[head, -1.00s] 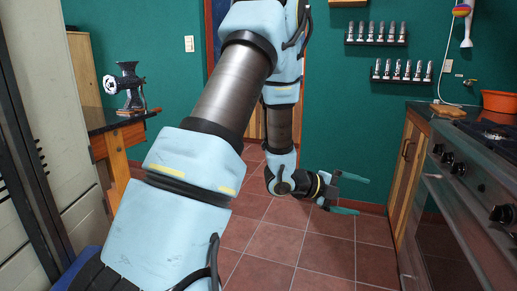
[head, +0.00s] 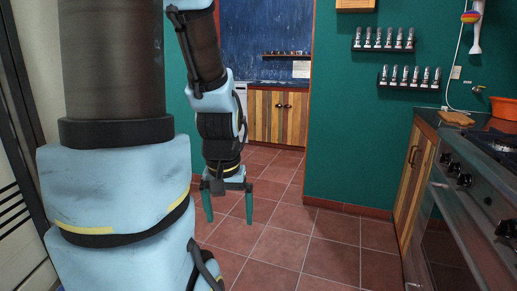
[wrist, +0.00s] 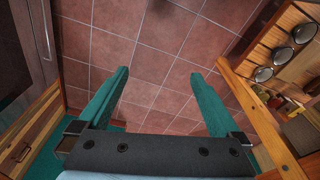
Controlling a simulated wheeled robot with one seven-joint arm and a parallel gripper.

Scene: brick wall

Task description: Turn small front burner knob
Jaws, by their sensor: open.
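The stove's front carries several dark round knobs in the head view. A nearer knob (head: 506,229) sits at the right edge, and smaller-looking knobs (head: 454,168) sit farther along the panel. I cannot tell which one is the small front burner knob. My gripper (head: 227,218) hangs pointing down over the tiled floor, well left of the stove and apart from it. Its green fingers are spread and empty. In the wrist view the open gripper (wrist: 160,95) faces the floor, with nothing between the fingers.
The stove (head: 470,225) with its black grate stands at the right, beside a wooden cabinet (head: 415,180). An orange bowl (head: 504,107) and a wooden board (head: 456,118) lie on the counter. The tiled floor (head: 320,240) before the stove is clear. Spice racks (head: 383,40) hang on the green wall.

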